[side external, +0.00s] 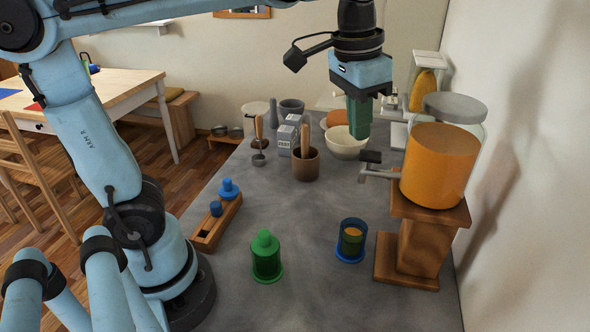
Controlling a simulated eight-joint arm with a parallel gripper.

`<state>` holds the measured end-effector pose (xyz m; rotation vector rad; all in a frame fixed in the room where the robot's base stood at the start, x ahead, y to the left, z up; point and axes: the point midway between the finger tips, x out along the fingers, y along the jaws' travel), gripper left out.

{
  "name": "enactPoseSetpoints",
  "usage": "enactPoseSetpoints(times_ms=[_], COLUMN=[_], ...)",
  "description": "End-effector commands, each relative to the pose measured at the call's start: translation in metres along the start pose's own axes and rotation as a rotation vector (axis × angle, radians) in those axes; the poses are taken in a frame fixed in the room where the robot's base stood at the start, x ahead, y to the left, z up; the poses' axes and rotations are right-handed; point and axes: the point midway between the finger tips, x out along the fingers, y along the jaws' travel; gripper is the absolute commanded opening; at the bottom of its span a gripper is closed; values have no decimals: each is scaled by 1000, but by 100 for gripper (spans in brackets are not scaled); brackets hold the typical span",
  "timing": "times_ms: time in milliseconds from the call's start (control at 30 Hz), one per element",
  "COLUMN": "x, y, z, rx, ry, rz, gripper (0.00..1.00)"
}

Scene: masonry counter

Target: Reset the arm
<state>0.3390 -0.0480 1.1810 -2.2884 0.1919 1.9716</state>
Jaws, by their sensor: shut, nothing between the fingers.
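My gripper (359,118) hangs high over the counter, pointing down, with its green fingers together and nothing held. It is in front of the white bowl (348,147) in the picture and appears well above the counter top. My arm reaches from the left across the top of the view. The grey counter (312,295) lies below.
A large jar of orange contents (440,165) on a wooden stand (415,245) is close to the right wall. A green container (266,258), a blue cup (351,242), a wooden rack (217,222) and a brown pot (305,164) stand on the counter. The front middle is clear.

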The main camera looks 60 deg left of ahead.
Motion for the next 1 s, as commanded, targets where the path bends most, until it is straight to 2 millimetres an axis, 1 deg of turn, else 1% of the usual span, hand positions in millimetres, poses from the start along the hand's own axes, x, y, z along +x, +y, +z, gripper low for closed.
enactPoseSetpoints(times_ms=[33,133,400,500,667,1000], x=[9,26,78,92,102,102], y=[-9,-20,-34,-37,-39,-39], z=[8,20,57,66,72,72], rx=[-31,-76,-137,-152,-162,-162], ry=[42,130,365,424,469,472], rz=[-6,-17,-45,-54,-60,-61], gripper=[0,0,0,0,0,0])
